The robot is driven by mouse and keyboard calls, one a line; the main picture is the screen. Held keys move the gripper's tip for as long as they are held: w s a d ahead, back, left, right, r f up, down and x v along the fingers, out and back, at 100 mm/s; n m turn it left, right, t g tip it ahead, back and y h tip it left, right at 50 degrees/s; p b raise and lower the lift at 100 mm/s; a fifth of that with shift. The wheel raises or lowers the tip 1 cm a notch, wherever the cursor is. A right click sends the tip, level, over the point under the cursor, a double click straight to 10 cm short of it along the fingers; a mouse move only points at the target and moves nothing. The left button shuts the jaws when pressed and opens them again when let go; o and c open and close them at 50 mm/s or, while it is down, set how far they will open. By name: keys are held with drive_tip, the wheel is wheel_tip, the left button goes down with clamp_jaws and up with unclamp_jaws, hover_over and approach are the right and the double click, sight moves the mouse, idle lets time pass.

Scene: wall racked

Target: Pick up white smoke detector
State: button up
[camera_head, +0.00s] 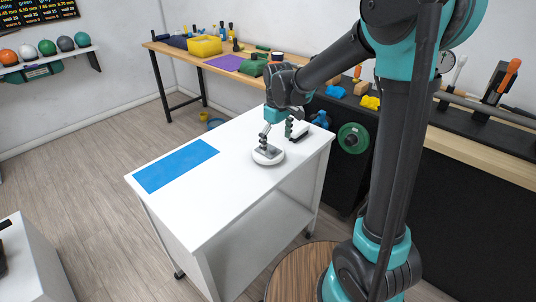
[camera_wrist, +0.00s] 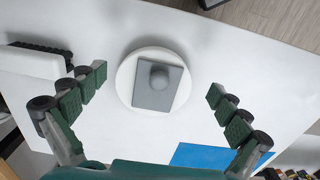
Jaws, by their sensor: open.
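The white smoke detector (camera_head: 268,158) looks like a round white disc on the white cart top, near its back right. In the wrist view the detector (camera_wrist: 126,80) lies between my fingers, with a grey square plate (camera_wrist: 150,98) and a small grey dome on it. My gripper (camera_head: 279,133) is open just above it, pointing down. In the wrist view my gripper (camera_wrist: 158,82) has its fingers spread wide, one to each side of the disc and apart from it. The gap in height is hard to judge.
A blue mat (camera_head: 176,166) lies on the left of the white cart top (camera_head: 222,190). A white and black object (camera_wrist: 35,62) lies beside my left finger in the wrist view. A wooden workbench (camera_head: 178,50) with tools and a yellow bin (camera_head: 205,46) stands behind.

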sight(274, 152)
drive_tip(key=f, duration=0.4)
drive_tip(key=shift+w+a, duration=0.35)
drive_tip(key=shift+f, duration=0.6)
drive_tip(key=shift+c, duration=0.6)
drive_tip(key=c, duration=0.9)
